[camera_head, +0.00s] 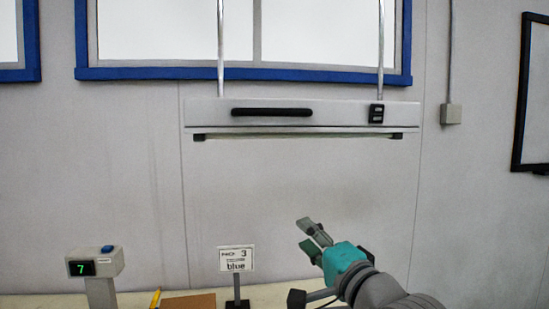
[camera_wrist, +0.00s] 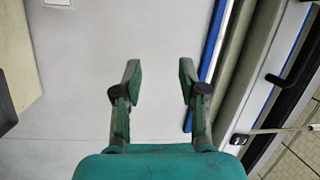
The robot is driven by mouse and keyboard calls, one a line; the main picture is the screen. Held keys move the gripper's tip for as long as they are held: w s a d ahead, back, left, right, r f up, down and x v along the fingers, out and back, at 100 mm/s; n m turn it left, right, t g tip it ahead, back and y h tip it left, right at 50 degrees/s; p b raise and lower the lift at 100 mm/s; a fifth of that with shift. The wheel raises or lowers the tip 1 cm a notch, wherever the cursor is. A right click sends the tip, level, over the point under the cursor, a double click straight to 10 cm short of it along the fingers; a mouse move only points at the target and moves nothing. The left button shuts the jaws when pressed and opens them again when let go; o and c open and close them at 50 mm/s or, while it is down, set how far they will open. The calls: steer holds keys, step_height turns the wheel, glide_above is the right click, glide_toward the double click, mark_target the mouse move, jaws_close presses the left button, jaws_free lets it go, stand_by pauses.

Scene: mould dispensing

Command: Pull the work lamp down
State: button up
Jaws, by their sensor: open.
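The work lamp (camera_head: 345,116) is a long pale bar hanging level on two thin metal rods in front of the wall, just below the window. It has a black handle (camera_head: 272,112) left of its middle and a small black switch box (camera_head: 376,114) near its right end. My gripper (camera_head: 305,234) is teal with grey-green fingers, well below the lamp and a little right of the handle, not touching it. In the wrist view my gripper (camera_wrist: 160,76) has its two fingers spread with nothing between them. I cannot surely make out the lamp there.
A bench (camera_head: 140,298) runs along the bottom. On it are a display unit (camera_head: 95,266) reading 7, a sign (camera_head: 236,259) reading "3" and "blue", and a brown board (camera_head: 188,302). A wall box (camera_head: 450,114) is right of the lamp.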

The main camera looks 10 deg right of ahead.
step_height(320, 180, up, 10)
steer(key=s+r+y, duration=0.1)
steer(key=y, duration=0.1)
glide_toward(277, 113)
steer(key=x, duration=1)
steer(key=shift+w+a+r, duration=0.1)
steer(key=shift+w+a, duration=0.05)
steer(key=shift+w, duration=0.2)
jaws_close()
